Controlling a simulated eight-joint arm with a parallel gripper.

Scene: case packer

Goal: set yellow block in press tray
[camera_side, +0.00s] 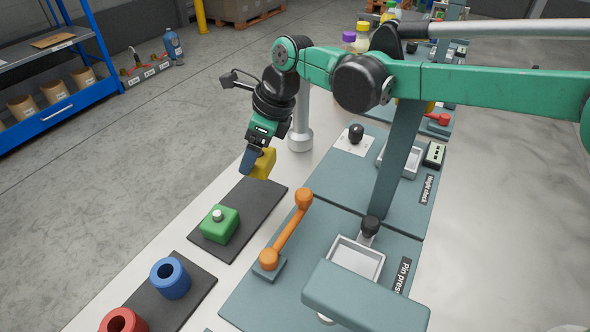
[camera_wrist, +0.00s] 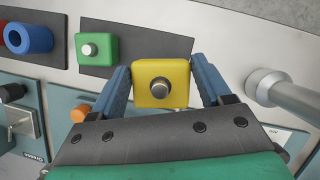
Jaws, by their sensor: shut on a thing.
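The yellow block (camera_side: 262,163) is in my gripper (camera_side: 254,165), held above the far end of a dark mat (camera_side: 262,192). In the wrist view the yellow block (camera_wrist: 161,84), with a grey pin on its face, sits between the two blue fingers of my gripper (camera_wrist: 162,86), which are shut on it. The press tray (camera_side: 357,258) is a shallow metal tray on the pin press station at the lower right in the side view. It looks empty, and part of it is hidden by the grey-green press head in front.
A green block (camera_side: 219,224) with a pin stands on the dark mat. Blue (camera_side: 170,278) and red (camera_side: 122,321) rings lie nearer the camera. An orange lever (camera_side: 287,229) rises between mat and press tray. A grey post (camera_side: 301,120) stands behind my gripper.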

